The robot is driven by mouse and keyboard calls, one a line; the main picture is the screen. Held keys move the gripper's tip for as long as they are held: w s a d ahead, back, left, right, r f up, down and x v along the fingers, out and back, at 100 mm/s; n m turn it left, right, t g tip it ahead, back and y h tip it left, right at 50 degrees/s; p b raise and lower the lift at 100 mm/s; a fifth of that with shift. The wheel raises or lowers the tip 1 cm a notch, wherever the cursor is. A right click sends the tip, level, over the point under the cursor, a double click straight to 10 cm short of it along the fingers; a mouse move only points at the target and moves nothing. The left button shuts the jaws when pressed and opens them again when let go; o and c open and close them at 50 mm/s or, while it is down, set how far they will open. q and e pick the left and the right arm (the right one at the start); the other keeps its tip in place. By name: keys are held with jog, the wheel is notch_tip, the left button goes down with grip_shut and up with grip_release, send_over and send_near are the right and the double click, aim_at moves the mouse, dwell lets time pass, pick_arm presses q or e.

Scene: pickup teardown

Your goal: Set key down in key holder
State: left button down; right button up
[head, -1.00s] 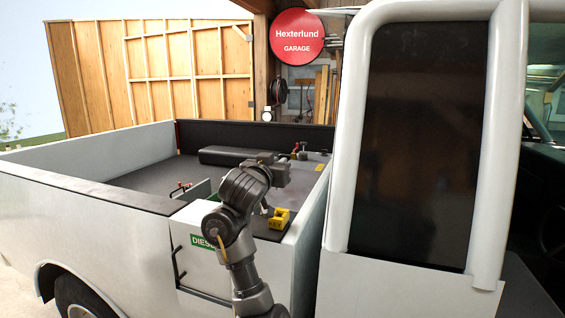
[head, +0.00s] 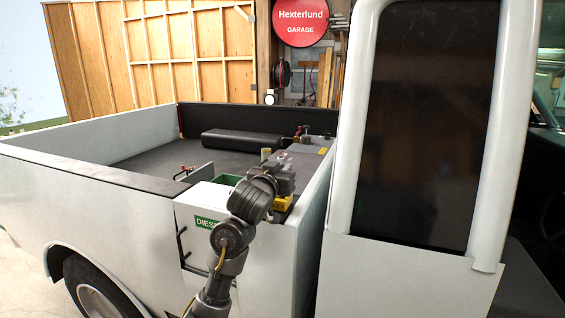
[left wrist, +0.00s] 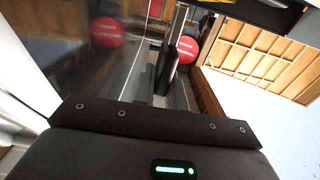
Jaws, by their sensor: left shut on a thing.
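The yellow key holder (head: 283,203) sits on the near corner of the truck bed beside the cab, partly hidden behind my left gripper (head: 282,180). The gripper is just above and in front of the holder in the head view. It is shut on the key, but its own body hides the key and fingertips there. The left wrist view shows the dark gripper body across the bottom and a yellow edge (left wrist: 262,3) at the top, perhaps the holder. I cannot tell whether key and holder touch. My right gripper is not in view.
A black roll (head: 242,142) lies deeper in the bed.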

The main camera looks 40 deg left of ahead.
pick_arm(q)
jog(key=shift+f, duration=0.6)
jog(key=shift+f+b, duration=0.65)
jog(key=shift+f, duration=0.3)
jog(key=c, duration=1.4)
grip_release()
jog(key=shift+o, duration=0.2)
